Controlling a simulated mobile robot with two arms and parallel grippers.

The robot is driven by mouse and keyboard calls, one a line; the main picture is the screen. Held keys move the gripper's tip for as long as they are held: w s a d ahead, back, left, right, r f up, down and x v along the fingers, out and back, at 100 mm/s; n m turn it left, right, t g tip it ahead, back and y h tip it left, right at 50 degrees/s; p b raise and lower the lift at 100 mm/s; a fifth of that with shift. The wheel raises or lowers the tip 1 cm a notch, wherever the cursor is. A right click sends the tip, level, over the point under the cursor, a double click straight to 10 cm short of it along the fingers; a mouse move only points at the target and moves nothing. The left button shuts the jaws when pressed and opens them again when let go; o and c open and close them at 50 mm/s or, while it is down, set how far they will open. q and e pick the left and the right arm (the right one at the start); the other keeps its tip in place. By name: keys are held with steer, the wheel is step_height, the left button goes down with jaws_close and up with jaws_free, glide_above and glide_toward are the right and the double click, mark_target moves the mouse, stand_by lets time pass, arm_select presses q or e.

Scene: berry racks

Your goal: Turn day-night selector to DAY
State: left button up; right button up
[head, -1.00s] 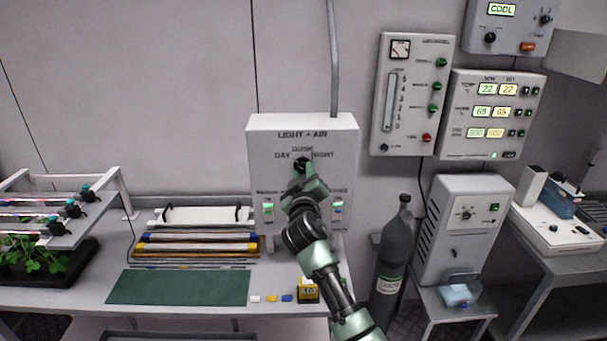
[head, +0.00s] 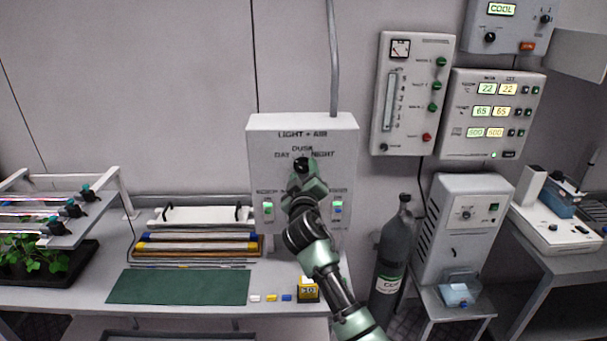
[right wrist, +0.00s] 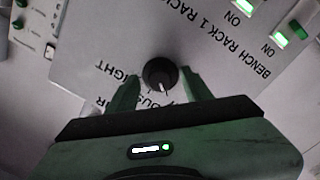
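The day-night selector is a round black knob with a white pointer line (right wrist: 160,74) on the white LIGHT + AIR panel (head: 265,150). In the right wrist view, which shows the panel upside down, the pointer points down, roughly toward the partly hidden DUSK label. NIGHT is to the knob's left; the DAY label is hidden there but shows in the head view. My right gripper (right wrist: 158,82) is open, its green fingers on either side of the knob with small gaps visible. In the head view my right gripper (head: 303,168) covers much of the knob. My left gripper is out of view.
Green-lit bench rack switches (head: 268,210) sit lower on the panel. A green mat (head: 180,287) and a yellow-black block (head: 308,290) lie on the bench below. A dark gas cylinder (head: 392,255) stands to the right of my arm.

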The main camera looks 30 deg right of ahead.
steer(key=b+v, duration=0.3)
steer(key=v, duration=0.4)
steer(key=shift+s+a, duration=0.2)
steer(key=shift+s, duration=0.15)
